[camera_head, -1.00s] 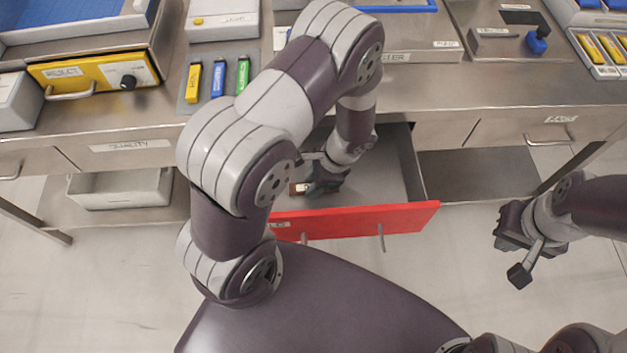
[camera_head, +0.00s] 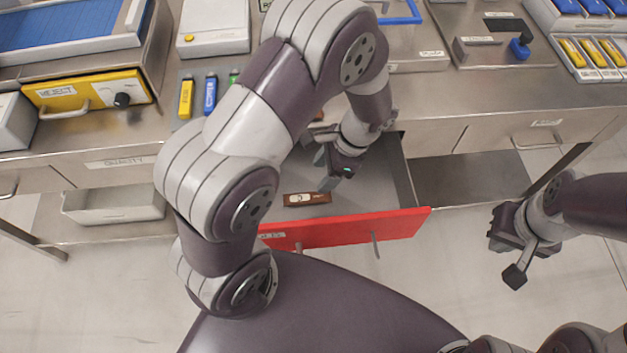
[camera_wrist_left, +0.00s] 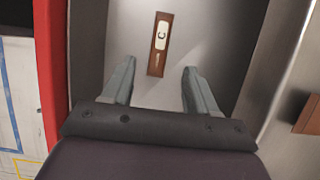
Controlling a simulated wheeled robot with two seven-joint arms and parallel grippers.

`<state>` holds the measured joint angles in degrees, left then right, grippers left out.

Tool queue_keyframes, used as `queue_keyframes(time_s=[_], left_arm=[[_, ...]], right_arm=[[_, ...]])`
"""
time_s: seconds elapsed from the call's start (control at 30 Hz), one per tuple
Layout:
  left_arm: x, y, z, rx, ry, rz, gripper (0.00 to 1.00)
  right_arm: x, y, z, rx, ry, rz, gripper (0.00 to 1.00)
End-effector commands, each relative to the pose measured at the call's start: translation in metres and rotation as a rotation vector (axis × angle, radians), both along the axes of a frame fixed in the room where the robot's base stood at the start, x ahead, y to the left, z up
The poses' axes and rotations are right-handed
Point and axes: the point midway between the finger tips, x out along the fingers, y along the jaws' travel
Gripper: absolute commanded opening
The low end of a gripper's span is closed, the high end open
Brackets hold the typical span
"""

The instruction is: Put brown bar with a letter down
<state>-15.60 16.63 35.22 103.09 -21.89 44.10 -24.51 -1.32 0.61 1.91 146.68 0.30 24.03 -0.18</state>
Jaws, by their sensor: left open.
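The brown bar (camera_head: 307,199) lies flat on the floor of the open red-fronted drawer (camera_head: 345,229). In the left wrist view the bar (camera_wrist_left: 159,60) shows a white label with a dark letter that looks like a C. My left gripper (camera_head: 328,170) is over the drawer, just behind and to the right of the bar. In the left wrist view its two fingers (camera_wrist_left: 157,84) are apart and empty, with the bar beyond the tips. My right gripper (camera_head: 507,245) hangs at the right, away from the drawer; its fingers are not clear.
The steel bench carries yellow, blue and green bars (camera_head: 210,94) at the left and a yellow-fronted reject unit (camera_head: 88,92). A grey bin (camera_head: 114,203) sits on the lower shelf. Another brown piece (camera_wrist_left: 308,115) shows at the right of the left wrist view.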

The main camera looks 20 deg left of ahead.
Motion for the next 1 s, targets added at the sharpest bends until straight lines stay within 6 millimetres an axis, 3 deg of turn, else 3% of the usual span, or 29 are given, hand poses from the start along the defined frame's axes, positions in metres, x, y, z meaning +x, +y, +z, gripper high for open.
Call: queue_keyframes(time_s=[0.17, 0.33, 0.5, 0.8, 0.87, 0.97, 1.0], left_arm=[[0.0, -0.003, 0.025, -0.027, -0.042, 0.081, 0.58], [-0.024, 0.008, 0.071, -0.168, -0.278, 0.568, 0.58], [-0.045, 0.017, 0.094, -0.257, -0.442, 0.928, 0.58], [-0.048, 0.018, 0.098, -0.268, -0.463, 0.981, 0.58], [-0.048, 0.018, 0.109, -0.267, -0.462, 0.98, 0.58], [-0.048, 0.018, 0.143, -0.267, -0.463, 0.978, 0.58], [-0.048, 0.018, 0.157, -0.267, -0.463, 0.978, 0.45]], right_arm=[[0.0, 0.0, 0.002, 0.0, 0.0, 0.0, 0.0], [0.0, 0.0, 0.001, 0.0, 0.0, 0.0, 0.0], [0.0, 0.0, 0.001, 0.0, 0.0, 0.0, 0.0], [0.0, 0.0, 0.003, 0.0, 0.0, 0.0, 0.0], [0.0, 0.0, 0.014, 0.0, 0.001, 0.0, 0.0], [0.0, 0.0, 0.049, 0.0, 0.0, 0.0, 0.0], [0.0, 0.0, 0.062, 0.0, 0.0, 0.0, 0.0]])
